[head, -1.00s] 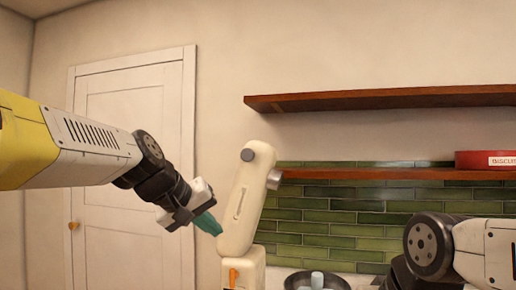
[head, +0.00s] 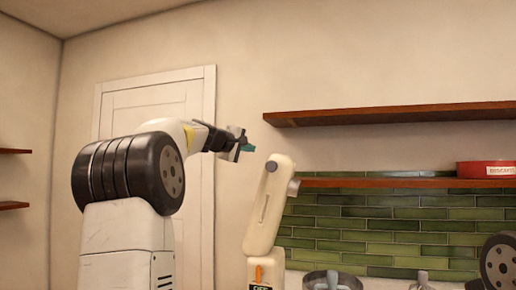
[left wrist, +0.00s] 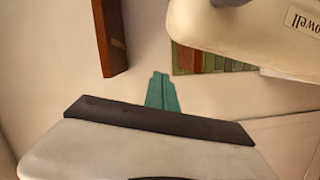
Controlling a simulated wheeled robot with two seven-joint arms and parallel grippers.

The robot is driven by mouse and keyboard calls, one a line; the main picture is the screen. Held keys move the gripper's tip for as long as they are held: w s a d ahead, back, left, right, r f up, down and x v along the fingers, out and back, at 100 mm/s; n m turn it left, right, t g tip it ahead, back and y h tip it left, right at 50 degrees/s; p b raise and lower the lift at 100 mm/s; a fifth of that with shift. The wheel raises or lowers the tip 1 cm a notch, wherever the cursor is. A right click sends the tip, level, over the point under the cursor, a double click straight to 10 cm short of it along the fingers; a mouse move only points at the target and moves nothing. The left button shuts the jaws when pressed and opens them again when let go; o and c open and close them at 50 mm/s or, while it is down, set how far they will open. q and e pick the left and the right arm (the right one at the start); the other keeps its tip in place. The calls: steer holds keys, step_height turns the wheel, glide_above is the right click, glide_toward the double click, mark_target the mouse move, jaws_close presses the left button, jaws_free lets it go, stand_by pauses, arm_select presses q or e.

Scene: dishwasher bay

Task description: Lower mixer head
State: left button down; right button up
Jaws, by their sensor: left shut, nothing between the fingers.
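The cream mixer head (head: 268,205) is tilted up steeply above its stand, which has an orange lever (head: 259,274). The head also fills the upper right of the left wrist view (left wrist: 235,32), with part of its lettering showing. My left gripper (head: 250,146) is just above and left of the head's raised top end in the head view. Its teal fingers (left wrist: 162,92) are closed together and empty, with a visible gap between them and the head in the wrist view. My right gripper is not clearly in view; only a dark joint of my right arm shows at the right edge.
A metal bowl (head: 346,284) sits right of the mixer stand, cut off by the lower edge. Two wooden shelves (head: 390,115) run along the wall; the lower one holds a red tin (head: 486,169). Green tiles (head: 385,225) cover the wall behind. A white door stands behind my left arm.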

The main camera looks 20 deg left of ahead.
arm_select(q)
steer(key=shift+w+d+f, duration=0.25)
steer(key=shift+w+d, duration=0.2)
steer(key=shift+d, duration=0.35)
steer(key=shift+w+d+f, duration=0.2)
steer(key=shift+w+d, duration=0.3)
steer(key=shift+d, duration=0.25)
steer(key=shift+w+d+f, duration=0.25)
steer(key=shift+w+d, duration=0.2)
steer(key=shift+d, duration=0.35)
